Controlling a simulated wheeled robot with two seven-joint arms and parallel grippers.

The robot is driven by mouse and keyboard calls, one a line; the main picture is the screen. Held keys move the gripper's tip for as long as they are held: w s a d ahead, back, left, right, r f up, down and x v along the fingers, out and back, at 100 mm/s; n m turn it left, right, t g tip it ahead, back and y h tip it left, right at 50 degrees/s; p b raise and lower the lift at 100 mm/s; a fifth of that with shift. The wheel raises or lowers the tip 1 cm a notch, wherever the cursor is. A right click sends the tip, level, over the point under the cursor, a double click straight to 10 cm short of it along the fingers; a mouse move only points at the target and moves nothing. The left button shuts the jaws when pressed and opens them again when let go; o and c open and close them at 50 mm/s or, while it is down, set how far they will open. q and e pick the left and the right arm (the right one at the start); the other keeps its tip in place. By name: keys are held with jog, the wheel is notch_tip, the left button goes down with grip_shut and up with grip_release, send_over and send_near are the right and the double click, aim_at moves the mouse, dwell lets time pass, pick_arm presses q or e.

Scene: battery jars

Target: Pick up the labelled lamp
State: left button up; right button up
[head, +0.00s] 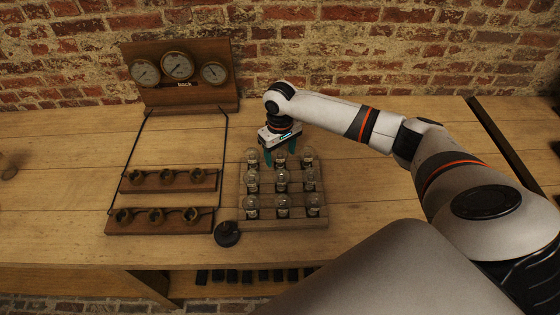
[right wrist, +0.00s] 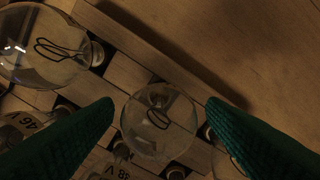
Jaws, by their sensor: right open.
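Glass lamps stand upright in rows in a wooden rack (head: 242,195). My right gripper (head: 281,154) is open and points down over the rack's back row. In the right wrist view its green fingers (right wrist: 160,104) are spread on either side of one clear round lamp (right wrist: 160,122), apart from it. That lamp appears to be the middle one of the back row (head: 280,160). Labels reading "46 V" (right wrist: 24,122) and "88 V" (right wrist: 121,171) show partly on neighbouring lamps, behind the fingers. Another lamp (right wrist: 42,45) is at the upper left. My left gripper is out of view.
Left of the rack are two wooden bars with brass sockets (head: 168,180), (head: 158,220), wired to a gauge board (head: 190,100) at the back. A black round object (head: 227,235) lies at the rack's front left corner. The table right of the rack (head: 370,195) is clear.

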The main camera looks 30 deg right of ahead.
jog(key=c, duration=1.2)
